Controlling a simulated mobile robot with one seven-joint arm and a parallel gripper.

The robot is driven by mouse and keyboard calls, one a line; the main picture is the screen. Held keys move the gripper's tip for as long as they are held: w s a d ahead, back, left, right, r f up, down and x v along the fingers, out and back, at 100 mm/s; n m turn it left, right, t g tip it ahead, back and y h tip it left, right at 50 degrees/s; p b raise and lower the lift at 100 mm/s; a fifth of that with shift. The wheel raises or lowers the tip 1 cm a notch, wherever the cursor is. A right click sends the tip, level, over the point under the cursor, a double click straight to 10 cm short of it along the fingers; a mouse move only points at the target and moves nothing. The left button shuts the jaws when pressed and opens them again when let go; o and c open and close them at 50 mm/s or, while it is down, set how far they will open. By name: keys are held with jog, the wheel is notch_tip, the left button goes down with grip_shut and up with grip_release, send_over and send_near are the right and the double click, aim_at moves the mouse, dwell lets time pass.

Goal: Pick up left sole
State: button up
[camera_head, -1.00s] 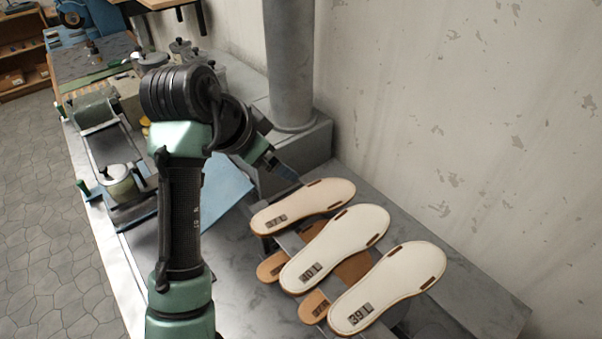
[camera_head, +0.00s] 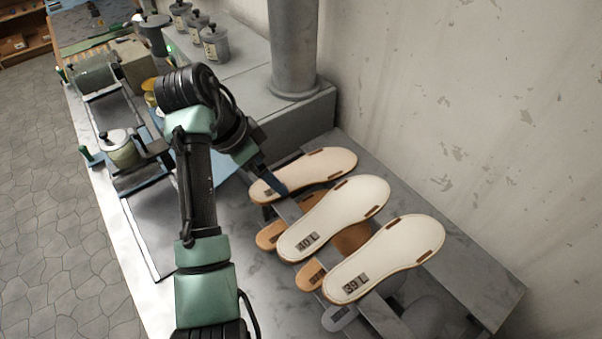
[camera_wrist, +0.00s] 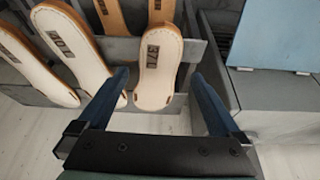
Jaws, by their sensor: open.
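Three white soles lie side by side on a rack, each with a dark label. The far one (camera_head: 318,168) has its label partly covered by my gripper; the middle sole (camera_head: 345,205) reads 40 L and the near sole (camera_head: 395,255) reads 39 L. My gripper (camera_head: 272,184) is at the label end of the far sole. In the wrist view its blue fingers (camera_wrist: 159,76) are open, one on each side of that sole's rounded end (camera_wrist: 155,87). The sole's label there seems to read 37 L. I cannot tell whether either finger touches it.
Brown soles (camera_head: 269,235) sit lower in the rack, below the white ones. The wall is close behind the rack. A grey pillar (camera_head: 294,50) on a block stands beyond it. Rollers and lidded pots (camera_head: 214,44) stand along the bench at left.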

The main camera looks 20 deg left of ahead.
aim_at(305, 173)
jog(key=shift+p+x, duration=0.65)
jog(key=shift+x, duration=1.3)
jog(key=shift+s, duration=0.1)
jog(key=c, duration=1.4)
